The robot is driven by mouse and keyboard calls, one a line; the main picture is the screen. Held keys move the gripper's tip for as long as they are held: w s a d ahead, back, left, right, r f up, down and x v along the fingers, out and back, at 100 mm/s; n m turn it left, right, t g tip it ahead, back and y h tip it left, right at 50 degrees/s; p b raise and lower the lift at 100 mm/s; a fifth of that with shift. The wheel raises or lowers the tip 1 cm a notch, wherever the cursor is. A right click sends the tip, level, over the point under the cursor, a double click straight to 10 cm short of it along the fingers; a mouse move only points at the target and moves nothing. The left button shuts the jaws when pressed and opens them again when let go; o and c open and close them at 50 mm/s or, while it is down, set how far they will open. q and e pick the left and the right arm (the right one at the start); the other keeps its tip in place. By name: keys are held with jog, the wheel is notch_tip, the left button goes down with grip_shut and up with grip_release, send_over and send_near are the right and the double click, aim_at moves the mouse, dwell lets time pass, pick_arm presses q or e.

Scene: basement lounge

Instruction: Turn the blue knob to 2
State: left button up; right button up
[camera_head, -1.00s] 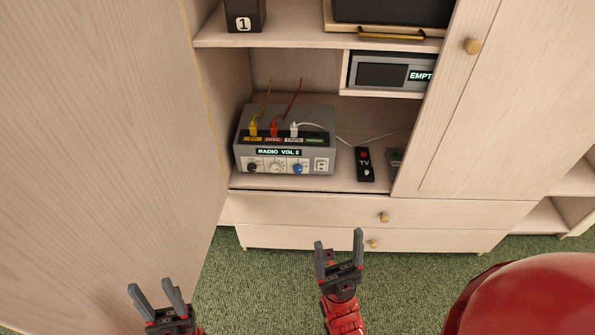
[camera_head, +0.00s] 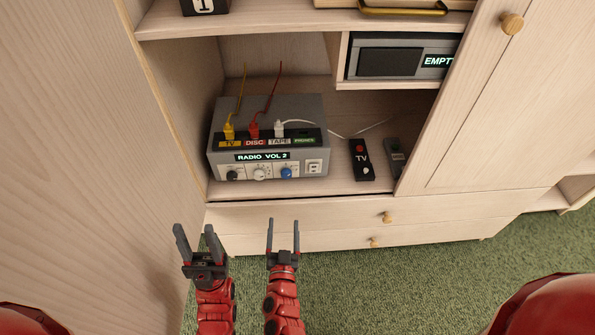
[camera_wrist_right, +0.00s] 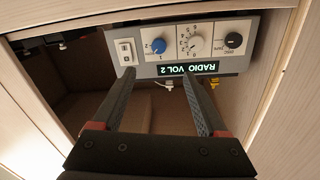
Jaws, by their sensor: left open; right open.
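The blue knob (camera_head: 287,173) is at the right of the knob row on the grey radio box (camera_head: 312,104) in the open cabinet. It also shows in the right wrist view (camera_wrist_right: 158,46), upside down, with small marks around it; its pointer setting is too small to read surely. The box's display (camera_head: 262,156) reads "RADIO VOL 2". My right gripper (camera_head: 283,224) is open and empty, below and in front of the blue knob, apart from it. My left gripper (camera_head: 195,232) is open and empty, further left, before the cabinet's lower edge.
A white knob (camera_head: 260,174) and a black knob (camera_head: 232,175) sit left of the blue one. Yellow, red and white plugs stand on top. A TV remote (camera_head: 361,160) lies right of the box. A large wooden panel (camera_head: 80,150) bounds the left side.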

aim_at(286, 176)
jog(key=w, duration=1.1)
jog(key=w+d, duration=0.1)
jog(key=w, duration=0.4)
jog(key=shift+w+d+r+b, duration=0.1)
jog(key=shift+w+b, duration=0.2)
jog(key=shift+w, duration=0.05)
jog(key=shift+c, duration=0.3)
grip_shut()
